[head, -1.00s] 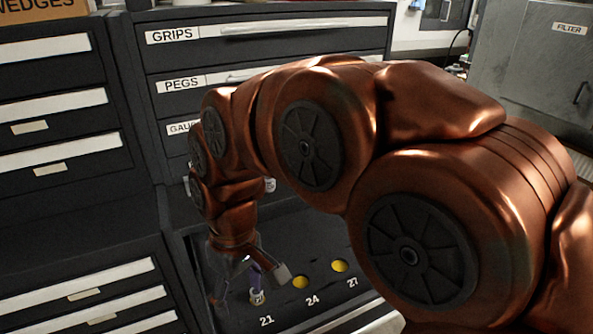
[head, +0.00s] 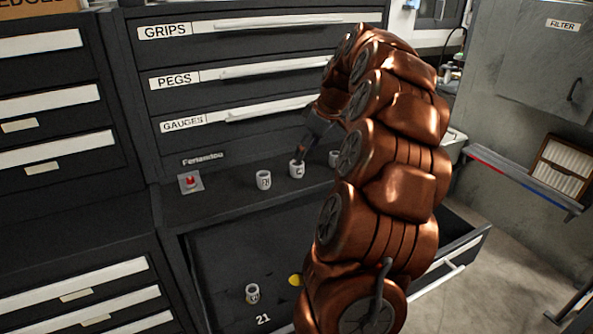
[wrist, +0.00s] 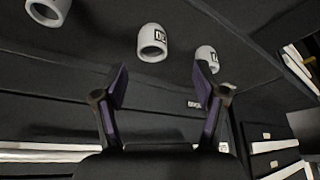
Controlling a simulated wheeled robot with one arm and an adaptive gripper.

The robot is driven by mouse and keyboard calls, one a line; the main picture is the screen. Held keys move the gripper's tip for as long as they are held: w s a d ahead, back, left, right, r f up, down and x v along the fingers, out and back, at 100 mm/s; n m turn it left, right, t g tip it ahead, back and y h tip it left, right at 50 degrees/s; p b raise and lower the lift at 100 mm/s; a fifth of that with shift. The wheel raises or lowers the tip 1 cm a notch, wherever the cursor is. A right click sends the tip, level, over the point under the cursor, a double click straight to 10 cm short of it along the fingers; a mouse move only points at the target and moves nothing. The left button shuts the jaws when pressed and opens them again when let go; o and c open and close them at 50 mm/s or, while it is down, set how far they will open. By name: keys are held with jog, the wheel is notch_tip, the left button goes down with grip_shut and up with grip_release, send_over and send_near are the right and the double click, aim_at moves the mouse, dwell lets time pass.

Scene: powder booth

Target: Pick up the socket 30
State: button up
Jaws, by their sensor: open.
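Three pale, cup-like sockets stand on the dark ledge above the open drawer: a left one (head: 264,180), a middle one (head: 297,169) and a right one (head: 335,158) partly behind my arm. Their labels are too small to read in the head view. In the wrist view a socket (wrist: 152,50) with a label that may read 30 upside down appears beyond and between my fingertips. My gripper (wrist: 160,88) is open and empty there. In the head view it is at the middle socket, largely hidden by my arm. Another socket (head: 252,293) stands in the drawer by mark 21.
The open drawer (head: 215,255) lies below the ledge, with a yellow recess (head: 295,280) beside my arm. A red button on a plate (head: 190,182) is left of the sockets. Drawer fronts marked GRIPS, PEGS and GAUGES (head: 250,75) rise behind the ledge.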

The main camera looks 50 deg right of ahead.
aim_at(297, 163)
jog(key=shift+d+f, duration=0.3)
jog(key=shift+d, duration=0.1)
jog(key=shift+w+p+x, duration=0.25)
jog(key=shift+p+x, duration=0.5)
jog(key=shift+x, duration=1.05)
jog(key=shift+w+p+x, duration=0.25)
jog(key=shift+p+x, duration=0.45)
jog(key=shift+x, duration=1.1)
jog(key=shift+d+r, duration=0.1)
jog(key=shift+r, duration=0.1)
jog(key=shift+c, duration=0.4)
grip_shut()
jog(key=shift+r, duration=0.1)
